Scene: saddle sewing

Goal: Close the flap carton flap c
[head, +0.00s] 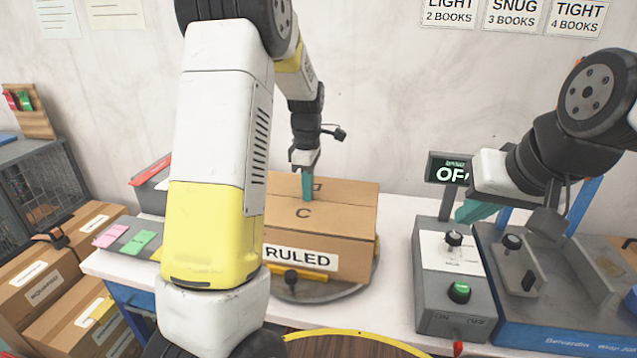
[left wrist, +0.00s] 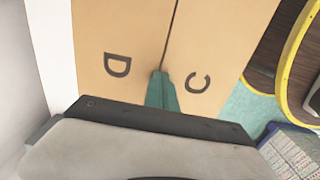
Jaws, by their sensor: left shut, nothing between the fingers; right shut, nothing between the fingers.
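The carton (head: 335,232), marked RULED, sits on a round turntable (head: 340,292) on the white table. Its top flap C (head: 300,215) lies about level on the near side, and flap D (head: 345,187) lies beyond it. In the left wrist view flap C (left wrist: 205,60) and flap D (left wrist: 118,45) meet along a dark seam. My left gripper (head: 308,192) is shut and empty, its teal fingertips pointing down at the carton top near the seam. Whether they touch the cardboard I cannot tell. My right gripper (head: 472,211) is shut and empty, above the control box at the right.
A grey control box (head: 455,285) with a green button and a blue-based machine (head: 560,290) stand right of the carton. Pink and green cards (head: 125,237) lie left. Brown boxes (head: 60,290) are stacked at the far left. My left arm hides part of the table.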

